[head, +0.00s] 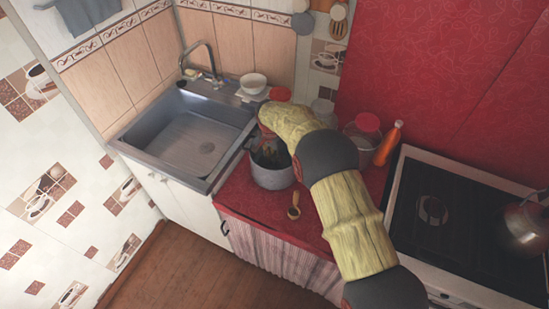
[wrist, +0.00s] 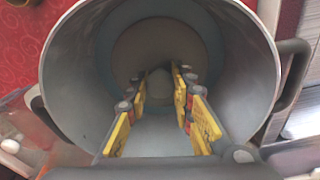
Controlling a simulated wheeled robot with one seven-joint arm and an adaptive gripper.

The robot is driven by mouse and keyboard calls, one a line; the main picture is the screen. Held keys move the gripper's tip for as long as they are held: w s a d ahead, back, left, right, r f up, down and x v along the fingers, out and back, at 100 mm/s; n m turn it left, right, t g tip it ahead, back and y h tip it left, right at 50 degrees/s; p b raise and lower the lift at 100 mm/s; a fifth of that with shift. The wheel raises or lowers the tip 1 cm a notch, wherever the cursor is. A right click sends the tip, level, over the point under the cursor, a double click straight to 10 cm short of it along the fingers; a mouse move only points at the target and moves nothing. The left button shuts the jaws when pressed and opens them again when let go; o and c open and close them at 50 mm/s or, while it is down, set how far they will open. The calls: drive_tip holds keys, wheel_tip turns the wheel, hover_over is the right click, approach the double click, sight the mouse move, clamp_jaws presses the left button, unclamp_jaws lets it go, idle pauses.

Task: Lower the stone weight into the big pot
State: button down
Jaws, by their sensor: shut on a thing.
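The big pot (head: 272,178) is a grey metal pot on the red counter, just right of the sink. In the wrist view its open inside (wrist: 80,75) fills most of the picture. My gripper (wrist: 158,88) points down into the pot, with its yellow-padded fingers inside the walls. It is shut on the stone weight (wrist: 157,82), whose pale rounded grip shows between the fingertips above a wider round shape. Whether the weight touches the bottom cannot be told. In the head view my arm hides the weight and most of the gripper.
The sink (head: 190,140) lies left of the pot. A small wooden-handled utensil (head: 294,211) lies in front. Red-lidded jars (head: 363,134) and an orange bottle (head: 388,143) stand behind my arm. The stove (head: 465,215) with a kettle (head: 525,226) is at right.

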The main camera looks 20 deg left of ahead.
sight(273, 159)
drive_tip(key=c, duration=1.5)
unclamp_jaws()
drive_tip(key=shift+o, duration=0.2)
drive_tip(key=shift+f, duration=0.15)
drive_tip(key=shift+r, duration=0.55)
wheel_tip(273, 159, up, 11)
drive_tip(key=s, duration=0.1)
drive_tip(key=shift+s+a, duration=0.15)
